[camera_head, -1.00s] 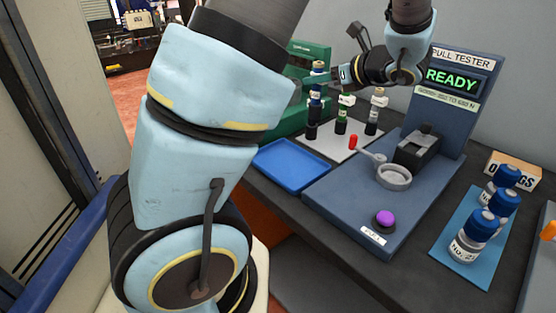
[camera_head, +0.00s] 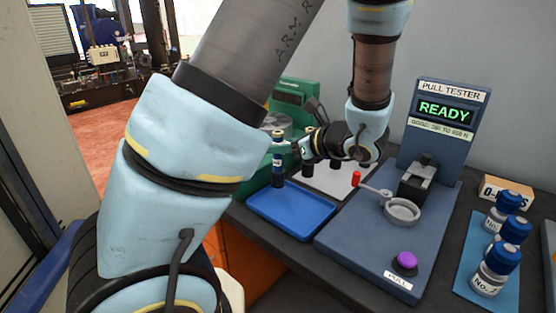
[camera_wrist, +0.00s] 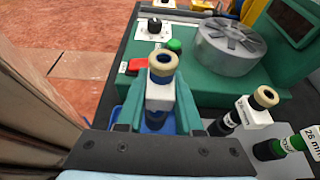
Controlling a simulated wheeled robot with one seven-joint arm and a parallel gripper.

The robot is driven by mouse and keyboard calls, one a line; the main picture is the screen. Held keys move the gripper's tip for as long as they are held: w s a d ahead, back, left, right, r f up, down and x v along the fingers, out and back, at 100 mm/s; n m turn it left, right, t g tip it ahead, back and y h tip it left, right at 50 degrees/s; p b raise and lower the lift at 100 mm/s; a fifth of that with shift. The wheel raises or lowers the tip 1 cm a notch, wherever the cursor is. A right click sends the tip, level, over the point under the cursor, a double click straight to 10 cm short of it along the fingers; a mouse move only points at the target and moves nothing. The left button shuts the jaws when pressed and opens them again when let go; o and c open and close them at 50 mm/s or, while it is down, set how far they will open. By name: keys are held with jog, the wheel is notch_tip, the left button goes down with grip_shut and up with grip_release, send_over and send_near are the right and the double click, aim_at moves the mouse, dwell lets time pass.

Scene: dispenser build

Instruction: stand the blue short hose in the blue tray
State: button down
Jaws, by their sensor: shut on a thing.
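My gripper (camera_head: 300,148) is shut on the blue short hose (camera_head: 278,163), which is upright with a tan top end, a white label and a dark blue body. The hose also shows between the fingers in the wrist view (camera_wrist: 160,92). The blue tray (camera_head: 292,214) lies flat on the bench, empty in its visible part. The hose's lower end shows at the tray's back left edge in the head view; I cannot tell whether it touches.
The green machine (camera_wrist: 215,85) with a round grey chuck stands close behind. Other hoses stand right of my gripper, including a green one (camera_wrist: 285,146) and a dark one (camera_wrist: 245,112). The pull tester (camera_head: 440,130) and blue-capped bottles (camera_head: 495,270) are further right.

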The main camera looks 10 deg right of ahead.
aim_at(278, 170)
jog(key=shift+f, duration=1.65)
jog(key=shift+f, duration=0.2)
jog(key=c, duration=0.6)
grip_release()
jog(key=shift+o, duration=0.2)
jog(key=shift+r, duration=0.3)
jog(key=shift+s+d, duration=0.25)
jog(key=shift+d, duration=0.05)
jog(key=b+v, duration=0.1)
jog(key=v, duration=1)
